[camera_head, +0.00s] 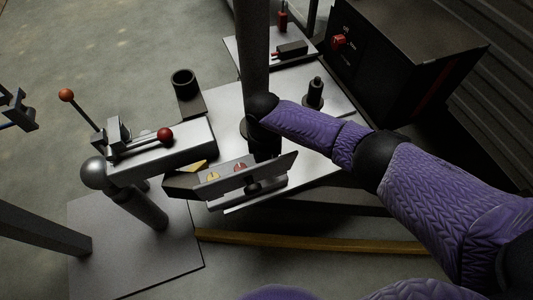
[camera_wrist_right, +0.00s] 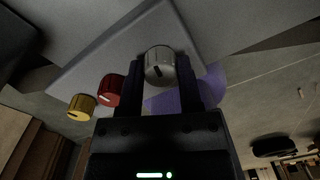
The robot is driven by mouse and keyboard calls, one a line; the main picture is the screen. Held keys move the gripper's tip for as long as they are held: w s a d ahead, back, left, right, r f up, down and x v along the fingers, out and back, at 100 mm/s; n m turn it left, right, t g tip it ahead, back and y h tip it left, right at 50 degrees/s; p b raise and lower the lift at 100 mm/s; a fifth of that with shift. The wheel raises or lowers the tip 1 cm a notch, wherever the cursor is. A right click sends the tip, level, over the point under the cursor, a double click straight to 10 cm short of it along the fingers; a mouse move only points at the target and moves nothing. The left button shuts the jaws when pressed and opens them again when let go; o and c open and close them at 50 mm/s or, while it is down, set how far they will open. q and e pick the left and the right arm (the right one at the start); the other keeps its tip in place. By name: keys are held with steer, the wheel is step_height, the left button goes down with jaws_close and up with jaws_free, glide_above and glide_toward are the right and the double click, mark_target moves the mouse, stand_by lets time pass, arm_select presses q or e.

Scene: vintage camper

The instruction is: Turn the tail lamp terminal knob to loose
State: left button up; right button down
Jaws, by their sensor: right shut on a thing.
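Three knobs sit in a row on a grey panel. In the right wrist view they are a yellow knob (camera_wrist_right: 81,107), a red knob (camera_wrist_right: 112,90) and a grey knob (camera_wrist_right: 160,66) with a dark pointer mark. My right gripper (camera_wrist_right: 163,80) is shut on the grey knob, one black finger on each side. In the head view the yellow knob (camera_head: 213,176) and red knob (camera_head: 239,168) show on the panel (camera_head: 284,163). The grey knob is hidden there behind my right gripper. My left gripper (camera_head: 19,108) appears small at the left edge, apart from the panel; its jaws are unclear.
A grey coupling with a red-tipped lever (camera_head: 165,134) stands left of the panel. A black cup (camera_head: 184,82) is behind it. A dark box with a red switch (camera_head: 338,41) stands at the upper right. A yellow bar (camera_head: 310,242) lies in front.

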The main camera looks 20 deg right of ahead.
arm_select(q)
steer(key=shift+s+r, duration=0.1)
steer(key=shift+s, duration=0.15)
arm_select(e)
steer(key=shift+c, duration=1.4)
jaws_free()
steer(key=shift+r, duration=0.3)
arm_select(q)
steer(key=shift+t, duration=0.4)
steer(key=shift+w+a+p+v, duration=0.1)
steer(key=shift+w+p+v, duration=0.05)
steer(key=shift+p+v, duration=0.85)
steer(key=shift+w+a+p+v, duration=0.1)
steer(key=shift+w+p+v, duration=0.05)
steer(key=shift+p+v, duration=0.85)
steer(key=shift+w+a+p+v, duration=0.1)
steer(key=shift+w+p+v, duration=0.1)
steer(key=shift+p+v, duration=0.8)
arm_select(e)
step_height(320, 180, up, 9)
steer(key=shift+a, duration=0.2)
